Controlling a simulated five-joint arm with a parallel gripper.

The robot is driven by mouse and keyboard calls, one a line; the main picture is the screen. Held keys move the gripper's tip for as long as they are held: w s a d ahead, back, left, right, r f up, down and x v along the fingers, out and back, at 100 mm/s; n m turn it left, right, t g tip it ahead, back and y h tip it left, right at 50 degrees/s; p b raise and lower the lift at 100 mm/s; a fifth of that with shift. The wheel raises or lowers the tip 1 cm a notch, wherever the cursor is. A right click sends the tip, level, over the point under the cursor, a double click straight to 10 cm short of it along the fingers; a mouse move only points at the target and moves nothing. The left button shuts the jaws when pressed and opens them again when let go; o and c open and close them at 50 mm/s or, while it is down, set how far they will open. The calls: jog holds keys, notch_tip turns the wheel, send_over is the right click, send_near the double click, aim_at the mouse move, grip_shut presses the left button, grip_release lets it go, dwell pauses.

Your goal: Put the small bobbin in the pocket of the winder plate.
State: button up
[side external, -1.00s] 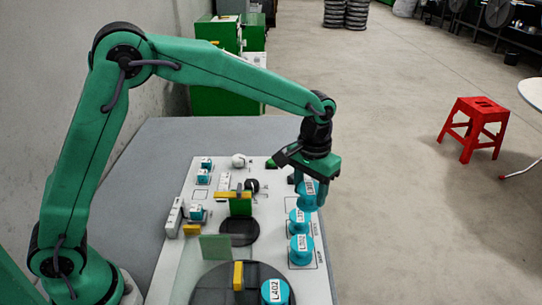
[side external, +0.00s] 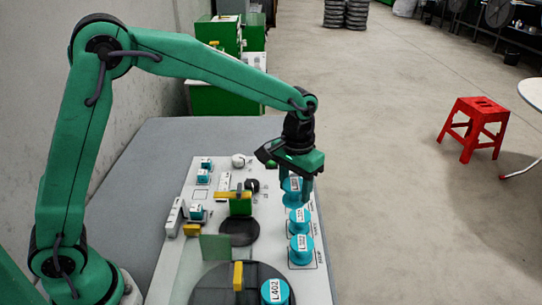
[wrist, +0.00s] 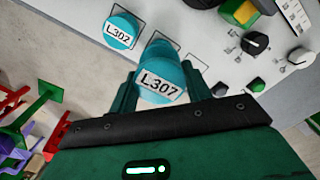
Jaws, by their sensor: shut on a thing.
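My gripper (side external: 303,188) is shut on a teal bobbin labelled L307 (wrist: 162,85). In the side view the held bobbin (side external: 291,184) is over the right edge of the white panel (side external: 178,265), and I cannot tell its height above it. A dark round plate (side external: 236,240) is mid-panel, and a larger dark disc (side external: 215,290) is in front. I cannot tell which of these is the winder plate, and no pocket is clear.
Two larger teal bobbins, one (side external: 299,217) behind another (side external: 301,247), stand on the right edge. A bobbin labelled L402 (side external: 275,291) is on the large disc. A green upright plate (side external: 214,247) and a yellow block (side external: 238,274) rise mid-panel. Knobs (side external: 252,185) are at the back.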

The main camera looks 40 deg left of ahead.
jog(key=s+a, duration=0.8)
jog(key=a, duration=0.1)
send_over(240, 229)
jog(key=shift+a+f, duration=0.1)
jog(key=shift+f, duration=3)
jog(key=shift+f, duration=0.1)
jog(key=shift+f, duration=1.75)
jog(key=shift+f, duration=0.15)
jog(key=o, duration=1)
jog(key=shift+c, duration=0.2)
